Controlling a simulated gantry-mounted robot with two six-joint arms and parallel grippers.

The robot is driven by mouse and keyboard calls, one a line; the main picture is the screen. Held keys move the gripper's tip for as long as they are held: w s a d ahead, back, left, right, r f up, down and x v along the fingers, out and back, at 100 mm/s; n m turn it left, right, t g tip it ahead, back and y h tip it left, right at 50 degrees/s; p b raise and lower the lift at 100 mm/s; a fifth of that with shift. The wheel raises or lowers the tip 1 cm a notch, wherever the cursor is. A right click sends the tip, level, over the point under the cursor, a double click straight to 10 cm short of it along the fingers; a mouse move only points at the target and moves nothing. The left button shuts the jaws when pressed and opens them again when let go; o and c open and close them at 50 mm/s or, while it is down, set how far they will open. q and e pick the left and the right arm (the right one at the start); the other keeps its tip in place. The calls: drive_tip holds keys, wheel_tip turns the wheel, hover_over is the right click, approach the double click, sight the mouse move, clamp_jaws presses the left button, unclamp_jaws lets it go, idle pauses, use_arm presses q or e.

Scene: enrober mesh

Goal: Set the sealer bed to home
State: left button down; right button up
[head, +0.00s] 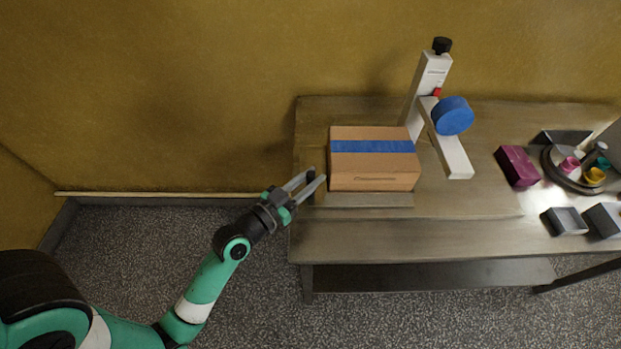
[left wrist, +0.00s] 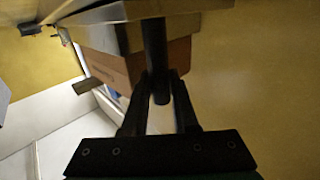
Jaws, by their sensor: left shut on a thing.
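The sealer bed (head: 370,200) is a flat metal slab on the table, with a brown cardboard box (head: 375,172) with blue tape on top. A black upright handle (head: 311,174) stands at the bed's left end. My left gripper (head: 309,184) reaches in from the left and is shut on this handle. In the left wrist view the dark handle (left wrist: 156,50) runs between the fingers (left wrist: 162,82), with the box (left wrist: 120,70) and a metal slab (left wrist: 125,28) behind it. The sealer's pale column (head: 430,78) has a black knob and a blue tape roll (head: 452,116). My right gripper is not in view.
The metal table (head: 450,232) carries a magenta box (head: 517,166), grey trays (head: 566,221) and a round dish with coloured items (head: 575,172) on the right. The yellow wall is close behind. Bare floor lies left of the table.

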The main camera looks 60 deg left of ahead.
use_arm(q)
drive_tip(key=shift+s+a+r, duration=0.15)
drive_tip(key=shift+s+a, duration=0.1)
drive_tip(key=shift+s, duration=0.2)
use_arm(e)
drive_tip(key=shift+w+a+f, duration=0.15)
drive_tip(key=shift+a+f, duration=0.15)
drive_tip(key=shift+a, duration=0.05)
use_arm(q)
drive_tip(key=c, duration=1.1)
unclamp_jaws()
drive_tip(key=shift+c, duration=0.2)
drive_tip(key=shift+o, duration=0.9)
drive_tip(key=shift+s, duration=0.1)
drive_tip(key=shift+s+a, duration=0.1)
drive_tip(key=shift+s, duration=0.3)
drive_tip(key=b+v, duration=0.2)
drive_tip(key=v, duration=0.9)
drive_tip(key=shift+b, duration=0.4)
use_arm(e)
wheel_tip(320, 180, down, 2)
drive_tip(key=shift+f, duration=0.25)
